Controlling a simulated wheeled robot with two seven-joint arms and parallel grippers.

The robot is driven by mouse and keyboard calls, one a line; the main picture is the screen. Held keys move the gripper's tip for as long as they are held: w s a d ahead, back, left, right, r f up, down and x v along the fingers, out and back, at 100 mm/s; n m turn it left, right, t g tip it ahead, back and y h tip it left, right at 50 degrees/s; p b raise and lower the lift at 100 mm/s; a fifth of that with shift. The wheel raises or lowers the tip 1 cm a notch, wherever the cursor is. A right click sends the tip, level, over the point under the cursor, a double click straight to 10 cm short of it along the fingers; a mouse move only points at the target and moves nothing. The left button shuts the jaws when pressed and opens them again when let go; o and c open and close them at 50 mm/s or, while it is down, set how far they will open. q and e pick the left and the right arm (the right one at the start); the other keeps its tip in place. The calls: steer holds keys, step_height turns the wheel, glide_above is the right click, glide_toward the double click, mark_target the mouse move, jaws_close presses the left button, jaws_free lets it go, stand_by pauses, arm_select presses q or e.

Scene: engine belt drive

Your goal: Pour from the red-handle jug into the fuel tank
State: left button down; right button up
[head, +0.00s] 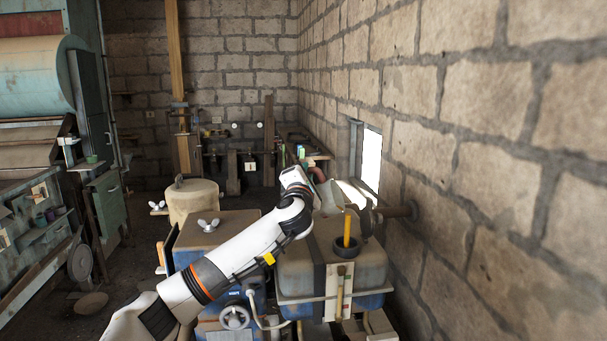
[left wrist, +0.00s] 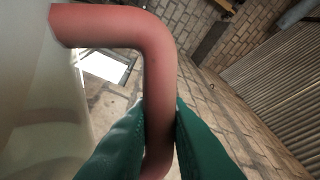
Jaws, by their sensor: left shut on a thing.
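The jug's red handle (head: 318,174) shows just beyond my left wrist in the head view, and large in the left wrist view (left wrist: 157,65). The green fingers of my left gripper (left wrist: 162,110) are shut on the handle's straight part. The pale jug body (left wrist: 35,105) fills the left of the wrist view; in the head view it is partly hidden behind my wrist. The jug is above and behind a brown-topped tank (head: 310,272), which seems to be the fuel tank. A dark ring (head: 346,246) on its top has a yellow stick in it. My right gripper is out of view.
A second brown-topped box with a wing nut (head: 208,225) stands left of the tank. A pale drum (head: 193,202) stands behind it. A stone wall (head: 480,190) runs close along the right, with a bright window (head: 371,160). Machinery (head: 40,200) lines the left.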

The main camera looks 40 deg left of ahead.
arm_select(q)
steer(key=shift+w+d+f+m+t, duration=0.2)
steer(key=shift+w+d+m, duration=0.2)
steer(key=shift+d+m, duration=0.4)
steer(key=shift+w+d+f+m+t, duration=0.15)
steer(key=shift+w+d+m, duration=0.3)
steer(key=shift+m, duration=0.55)
steer(key=shift+s+d, duration=0.1)
